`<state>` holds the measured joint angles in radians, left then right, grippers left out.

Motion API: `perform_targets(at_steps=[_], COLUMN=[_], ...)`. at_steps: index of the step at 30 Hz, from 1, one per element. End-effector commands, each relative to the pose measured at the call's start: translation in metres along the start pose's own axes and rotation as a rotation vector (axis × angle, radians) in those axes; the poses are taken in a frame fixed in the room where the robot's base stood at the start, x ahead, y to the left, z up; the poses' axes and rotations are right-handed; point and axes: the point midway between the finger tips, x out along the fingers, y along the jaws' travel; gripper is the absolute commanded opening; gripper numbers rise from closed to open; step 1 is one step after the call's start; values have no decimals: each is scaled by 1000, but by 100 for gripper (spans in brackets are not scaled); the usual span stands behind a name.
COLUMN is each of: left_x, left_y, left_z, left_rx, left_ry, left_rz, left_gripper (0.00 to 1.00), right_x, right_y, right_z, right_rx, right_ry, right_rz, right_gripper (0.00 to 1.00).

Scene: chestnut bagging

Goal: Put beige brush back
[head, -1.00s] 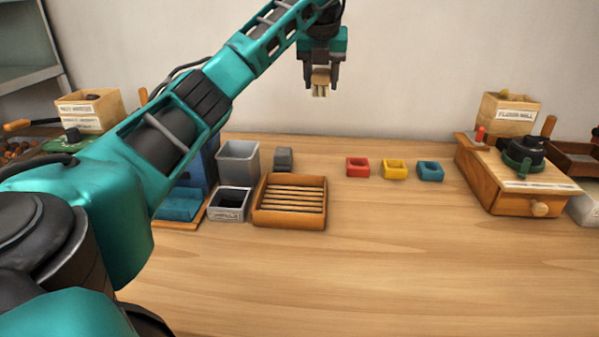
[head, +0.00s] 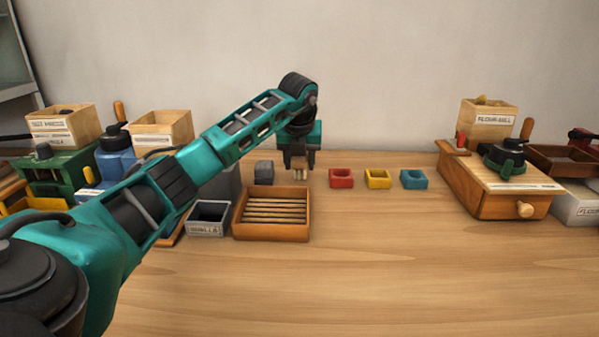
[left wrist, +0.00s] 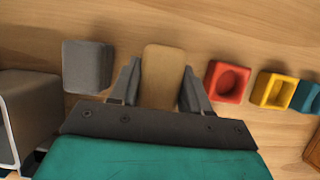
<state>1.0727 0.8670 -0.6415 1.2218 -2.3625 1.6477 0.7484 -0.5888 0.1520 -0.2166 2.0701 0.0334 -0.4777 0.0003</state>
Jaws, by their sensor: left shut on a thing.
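The beige brush shows its tan back (left wrist: 162,75) in the left wrist view, between the two fingers of my left gripper (left wrist: 158,90), which is shut on it. In the head view my left gripper (head: 299,160) points down, with the pale lower part of the brush (head: 300,173) below the fingers. The brush is between a grey block (head: 264,172) on its left and a red holder (head: 341,178) on its right. I cannot tell whether its tip touches the table. My right gripper is not in view.
A yellow holder (head: 377,179) and a blue holder (head: 414,180) continue the row to the right. A slatted wooden tray (head: 238,224) and a dark open bin (head: 207,219) stand in front. A flour mill (head: 490,190) stands at right. The front table is clear.

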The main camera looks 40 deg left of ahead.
Motion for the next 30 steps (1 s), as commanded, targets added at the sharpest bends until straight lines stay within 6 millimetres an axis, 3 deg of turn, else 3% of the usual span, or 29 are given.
perform_targets(at_steps=[4,16,17,24,30], left_x=[23,27,27,27,27], left_y=[0,0,0,0,0], left_z=[-10,-11,-11,-11,-11], left_rx=[0,0,0,0,0], left_ry=[2,0,0,0,0], left_rz=[1,0,0,0,0], left_gripper=[18,18,48,72,72], right_x=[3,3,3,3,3], right_y=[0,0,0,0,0], right_z=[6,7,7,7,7], right_rx=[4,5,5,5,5], right_ry=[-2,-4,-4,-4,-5], right_rz=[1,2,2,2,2], right_gripper=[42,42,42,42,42])
